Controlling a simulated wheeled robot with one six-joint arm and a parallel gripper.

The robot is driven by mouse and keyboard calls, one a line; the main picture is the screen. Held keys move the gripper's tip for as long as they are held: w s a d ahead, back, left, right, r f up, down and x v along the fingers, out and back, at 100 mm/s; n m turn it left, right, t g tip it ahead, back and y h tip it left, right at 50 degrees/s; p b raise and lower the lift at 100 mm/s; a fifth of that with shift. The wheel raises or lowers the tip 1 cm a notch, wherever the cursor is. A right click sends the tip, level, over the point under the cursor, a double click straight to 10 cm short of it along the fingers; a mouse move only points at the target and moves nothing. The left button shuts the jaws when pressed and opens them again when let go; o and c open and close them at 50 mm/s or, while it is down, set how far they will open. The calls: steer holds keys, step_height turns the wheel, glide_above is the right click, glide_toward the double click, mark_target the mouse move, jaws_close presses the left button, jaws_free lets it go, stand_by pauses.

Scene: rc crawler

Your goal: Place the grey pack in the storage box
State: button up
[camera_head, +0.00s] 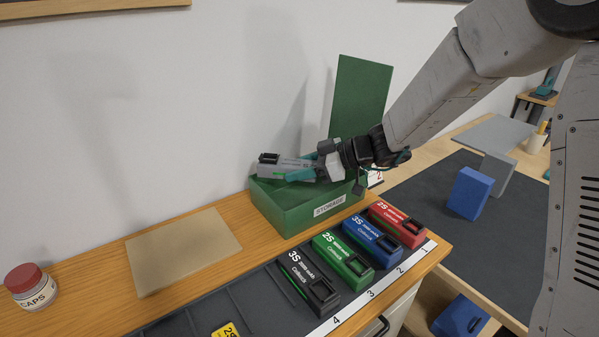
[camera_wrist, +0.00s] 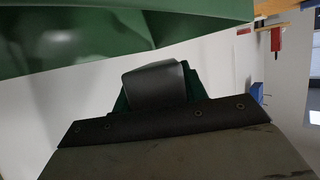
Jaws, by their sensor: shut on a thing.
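The grey pack (camera_head: 277,162) is held level over the green storage box (camera_head: 292,216), near the top of its opening. My gripper (camera_head: 305,172) is shut on the pack, with teal fingers along its right part. The box stands on the wooden bench with its lid (camera_head: 359,98) upright at the back. In the wrist view part of the green box (camera_wrist: 60,40) fills the top left. The pack cannot be made out clearly there. From the head view I cannot tell whether the pack's underside touches the rim.
Red (camera_head: 397,224), blue (camera_head: 372,240), green (camera_head: 343,258) and black (camera_head: 309,283) packs stand in a numbered rack in front of the box. A tan board (camera_head: 183,250) and a CAPS jar (camera_head: 31,287) lie to the left. A blue block (camera_head: 470,193) stands at right.

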steer(key=shift+f, duration=0.5)
steer(key=shift+f, duration=0.15)
steer(key=shift+f, duration=0.4)
steer(key=o, duration=1.2)
